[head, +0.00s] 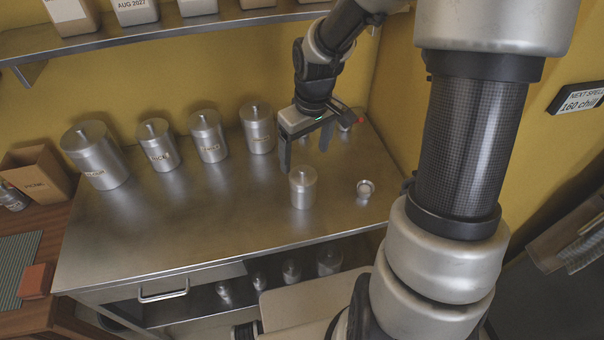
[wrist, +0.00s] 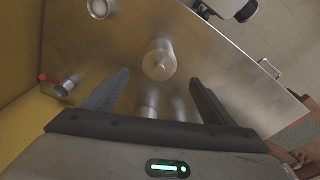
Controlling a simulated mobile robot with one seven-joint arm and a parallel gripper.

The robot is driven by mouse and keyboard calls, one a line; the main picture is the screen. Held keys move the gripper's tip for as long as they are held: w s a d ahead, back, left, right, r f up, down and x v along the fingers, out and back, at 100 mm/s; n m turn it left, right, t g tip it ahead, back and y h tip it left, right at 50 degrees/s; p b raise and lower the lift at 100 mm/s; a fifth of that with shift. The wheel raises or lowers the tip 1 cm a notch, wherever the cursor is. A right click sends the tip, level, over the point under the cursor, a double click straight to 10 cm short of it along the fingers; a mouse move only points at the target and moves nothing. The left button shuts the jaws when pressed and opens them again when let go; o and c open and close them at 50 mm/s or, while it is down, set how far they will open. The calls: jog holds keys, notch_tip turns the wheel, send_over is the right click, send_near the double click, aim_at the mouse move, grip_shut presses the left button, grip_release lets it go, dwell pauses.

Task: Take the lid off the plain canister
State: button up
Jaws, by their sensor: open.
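The plain canister (head: 303,190) is a small steel cylinder without a visible label, upright on the steel counter (head: 225,230). A lid with a small knob (head: 302,174) sits on its top. In the wrist view the canister's lid (wrist: 159,62) shows from above, ahead of and between my finger tips. My gripper (head: 306,160) is open and empty, its fingers pointing down above and behind the canister, apart from it. My open fingers also show in the wrist view (wrist: 158,80).
Several larger labelled canisters (head: 158,146) stand along the back of the counter. A small round open-looking item (head: 365,189) is to the right. A small cylinder with a red part (wrist: 66,87) lies near the back right corner. The counter front is clear. A shelf (head: 190,22) runs above.

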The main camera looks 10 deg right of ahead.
aim_at(303, 169)
jog(key=f, duration=0.5)
jog(key=w+f+b, duration=0.1)
jog(key=f, duration=0.1)
jog(key=shift+a+f, duration=0.2)
jog(key=shift+f, duration=0.2)
jog(key=c, duration=1.1)
jog(key=shift+r, duration=0.1)
